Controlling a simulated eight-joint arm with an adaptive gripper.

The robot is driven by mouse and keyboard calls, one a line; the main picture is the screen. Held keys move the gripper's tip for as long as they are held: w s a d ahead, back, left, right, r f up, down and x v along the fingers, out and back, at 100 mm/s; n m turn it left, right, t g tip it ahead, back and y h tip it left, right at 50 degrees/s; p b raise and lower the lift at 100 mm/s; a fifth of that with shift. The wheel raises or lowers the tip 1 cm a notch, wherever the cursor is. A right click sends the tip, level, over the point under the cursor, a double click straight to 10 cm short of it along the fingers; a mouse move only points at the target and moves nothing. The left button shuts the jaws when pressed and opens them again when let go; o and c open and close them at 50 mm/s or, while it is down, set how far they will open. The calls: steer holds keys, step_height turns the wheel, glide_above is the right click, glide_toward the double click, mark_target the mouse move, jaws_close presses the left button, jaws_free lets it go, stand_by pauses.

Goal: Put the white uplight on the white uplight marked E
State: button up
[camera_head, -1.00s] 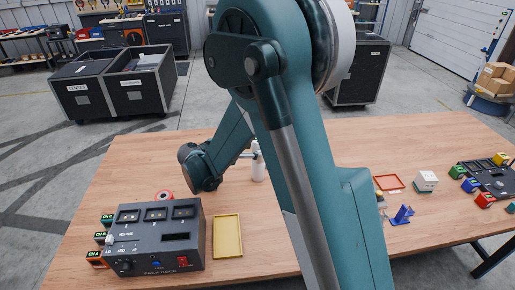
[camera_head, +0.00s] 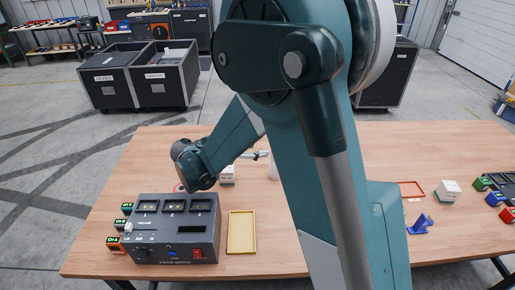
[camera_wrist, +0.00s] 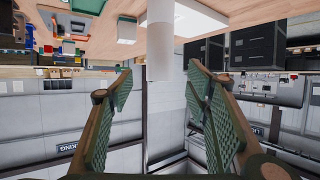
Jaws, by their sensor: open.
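A white upright cylinder (camera_head: 274,170), possibly one of the uplights, stands on the table, partly hidden by my arm. In the wrist view, which is upside down, this cylinder (camera_wrist: 160,45) lies ahead of my fingers, in line with the gap. My gripper (camera_wrist: 162,85) is open with nothing held. A white block with a greenish base (camera_head: 228,175) stands left of the cylinder. Another white block (camera_head: 447,190) stands at the right. I cannot read an E on any of them.
A dark control box (camera_head: 172,230) and a yellow tray (camera_head: 230,232) are at the front left. A red-rimmed tray (camera_head: 411,182) and a blue stand (camera_head: 420,225) are at the right, with small coloured blocks (camera_head: 495,199) beyond. My arm hides the table's middle.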

steer(key=shift+d, duration=0.1)
stand_by(0.6)
steer(key=s+d+r+n+g+y, duration=0.1)
steer(key=s+d+r+n+y, duration=0.25)
steer(key=s+d, duration=0.4)
steer(key=s+d+r+n+g+y, duration=0.1)
steer(key=s+d+r+n+y, duration=0.2)
steer(key=s+d, duration=0.4)
steer(key=s+d+n+y, duration=0.2)
steer(key=s, duration=0.8)
steer(key=s+d+r+n+t+y, duration=0.1)
steer(key=s+d+n+y, duration=0.1)
steer(key=s, duration=0.8)
steer(key=shift+s+d+r+n+t+y, duration=0.25)
steer(key=shift+d+n+t+y, duration=0.05)
steer(key=shift+n+y, duration=0.05)
